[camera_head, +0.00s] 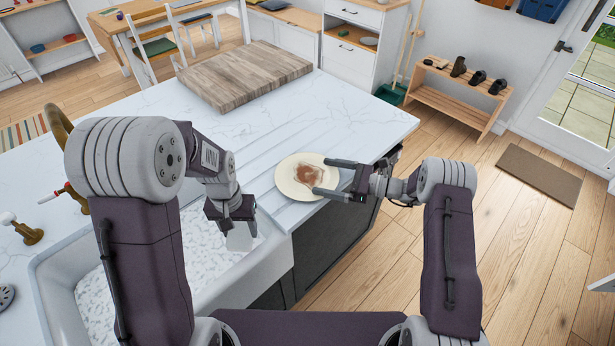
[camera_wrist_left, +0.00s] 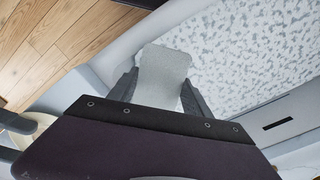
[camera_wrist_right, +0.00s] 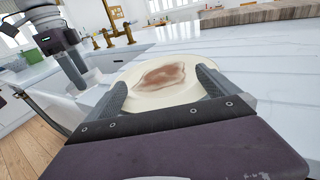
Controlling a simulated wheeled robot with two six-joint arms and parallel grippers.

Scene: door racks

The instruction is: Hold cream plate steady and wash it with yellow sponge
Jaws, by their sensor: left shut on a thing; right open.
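The cream plate (camera_head: 290,187) lies on the white counter close to its front edge, with a reddish-brown stain (camera_head: 308,175) in its middle. My right gripper (camera_head: 325,177) is open at the plate's right side, its fingers reaching over the near rim; in the right wrist view the plate (camera_wrist_right: 150,98) shows between and beyond them. Whether they touch it I cannot tell. My left gripper (camera_head: 232,216) is shut on a pale block, seemingly the sponge (camera_head: 240,238), which looks whitish-grey rather than yellow. It hangs over the sink, and the left wrist view shows the sponge (camera_wrist_left: 163,75) between the fingers.
The sink (camera_head: 268,262) with a speckled bottom is below my left gripper. A brass faucet (camera_head: 60,130) stands at the left. A wooden board (camera_head: 245,75) lies at the counter's back. The counter around the plate is otherwise clear.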

